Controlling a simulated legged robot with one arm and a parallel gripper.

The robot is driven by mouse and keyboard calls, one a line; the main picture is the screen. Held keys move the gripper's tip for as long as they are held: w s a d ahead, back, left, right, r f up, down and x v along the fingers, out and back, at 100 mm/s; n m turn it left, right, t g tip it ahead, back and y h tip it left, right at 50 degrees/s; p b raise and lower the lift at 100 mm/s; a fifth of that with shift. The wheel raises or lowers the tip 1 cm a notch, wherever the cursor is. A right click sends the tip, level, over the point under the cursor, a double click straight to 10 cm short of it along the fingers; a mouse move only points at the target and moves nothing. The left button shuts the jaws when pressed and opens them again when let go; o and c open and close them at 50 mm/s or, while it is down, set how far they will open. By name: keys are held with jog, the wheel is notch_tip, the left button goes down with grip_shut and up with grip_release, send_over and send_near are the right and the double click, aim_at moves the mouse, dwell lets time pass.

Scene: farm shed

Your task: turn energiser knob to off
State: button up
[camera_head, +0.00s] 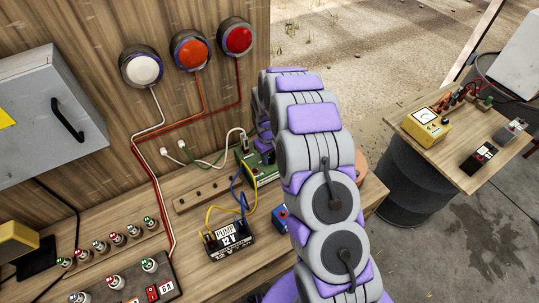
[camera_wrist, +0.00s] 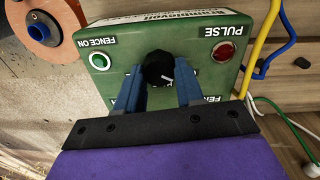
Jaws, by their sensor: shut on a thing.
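The energiser is a green box (camera_wrist: 200,50) with white lettering, seen upside down in the wrist view. Its black knob (camera_wrist: 158,68) sits at the middle of the face, with a white pointer mark. My gripper (camera_wrist: 160,80) is shut on the knob, one blue finger on each side. A green lamp (camera_wrist: 100,61) by "FENCE ON" and a dark red lamp (camera_wrist: 223,51) by "PULSE" flank it. Part of the lettering below the knob is hidden by my fingers. In the head view the energiser (camera_head: 262,170) shows only partly behind my arm.
A black 12 V pump battery (camera_head: 230,238) with yellow and blue wires stands on the bench left of my arm. A grey cabinet (camera_head: 50,115) and white, orange and red lamps (camera_head: 190,50) are on the wall. An orange reel (camera_wrist: 43,28) is beside the energiser.

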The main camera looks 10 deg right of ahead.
jog(key=o, duration=1)
jog(key=shift+r, duration=0.15)
jog(key=shift+s+a+r+p, duration=0.1)
jog(key=shift+a+r+p, duration=0.05)
jog(key=shift+r, duration=2.7)
jog(key=shift+a+r+p, duration=0.1)
jog(key=shift+a+r, duration=0.1)
jog(key=shift+r, duration=2.6)
jog(key=shift+s+a+r+p, duration=0.1)
jog(key=shift+a+r+p, duration=0.05)
jog(key=shift+r, duration=2.7)
